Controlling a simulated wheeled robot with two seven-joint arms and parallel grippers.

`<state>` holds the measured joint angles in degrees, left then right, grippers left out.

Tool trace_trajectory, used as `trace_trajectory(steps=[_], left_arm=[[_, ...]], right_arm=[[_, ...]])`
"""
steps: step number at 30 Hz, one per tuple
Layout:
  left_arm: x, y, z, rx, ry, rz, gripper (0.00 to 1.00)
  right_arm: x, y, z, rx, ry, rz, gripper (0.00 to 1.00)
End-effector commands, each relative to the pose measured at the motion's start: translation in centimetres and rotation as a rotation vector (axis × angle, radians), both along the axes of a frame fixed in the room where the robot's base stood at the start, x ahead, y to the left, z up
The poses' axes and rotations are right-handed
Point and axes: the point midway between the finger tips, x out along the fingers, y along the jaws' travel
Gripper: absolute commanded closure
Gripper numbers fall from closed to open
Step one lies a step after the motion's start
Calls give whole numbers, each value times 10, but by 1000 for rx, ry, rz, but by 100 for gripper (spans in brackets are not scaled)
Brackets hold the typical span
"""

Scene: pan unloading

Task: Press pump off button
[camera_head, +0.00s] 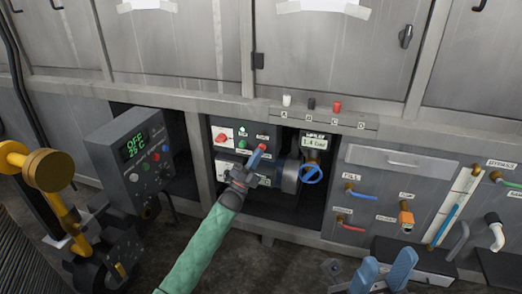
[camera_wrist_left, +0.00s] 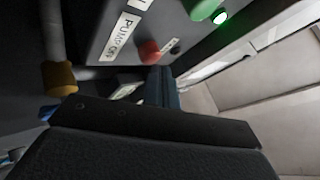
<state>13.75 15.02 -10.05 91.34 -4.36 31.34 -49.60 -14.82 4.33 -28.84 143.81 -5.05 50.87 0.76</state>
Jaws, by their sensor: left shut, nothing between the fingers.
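The red pump off button (camera_wrist_left: 149,51) is on a grey panel beside a white label reading "PUMP OFF" (camera_wrist_left: 123,37). In the head view the button (camera_head: 262,147) shows just beyond my left fingertips. My left gripper (camera_head: 256,158) is shut and empty, pointing up at the panel. In the left wrist view its blue fingertips (camera_wrist_left: 162,75) are right beside the button; I cannot tell whether they touch it. A green button (camera_wrist_left: 205,8) and a lit green lamp (camera_wrist_left: 221,17) are above. My right gripper (camera_head: 385,275) is open and empty at the bottom.
A red rotary switch (camera_head: 222,138) is left of the buttons. A blue valve wheel (camera_head: 312,174) and a pressure display (camera_head: 314,142) are to the right. A temperature controller box (camera_head: 143,155) stands at left. Coloured levers line the right panel (camera_head: 360,205).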

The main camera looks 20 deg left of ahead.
Motion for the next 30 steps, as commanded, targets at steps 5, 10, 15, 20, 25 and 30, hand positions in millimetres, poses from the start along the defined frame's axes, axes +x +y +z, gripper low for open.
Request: trace_trajectory(steps=[5,10,15,20,25,30], left_arm=[[2,0,0,0,0,0,100],[3,0,0,0,0,0,100],[5,0,0,0,0,0,100],[7,0,0,1,0,1,100],[8,0,0,1,0,1,100],[10,0,0,1,0,1,100]], right_arm=[[0,0,-1,0,2,0,64],[0,0,-2,0,3,0,64],[0,0,-2,0,2,0,64],[0,0,-2,0,1,0,64],[0,0,-2,0,-1,0,64],[0,0,-2,0,-3,0,64]])
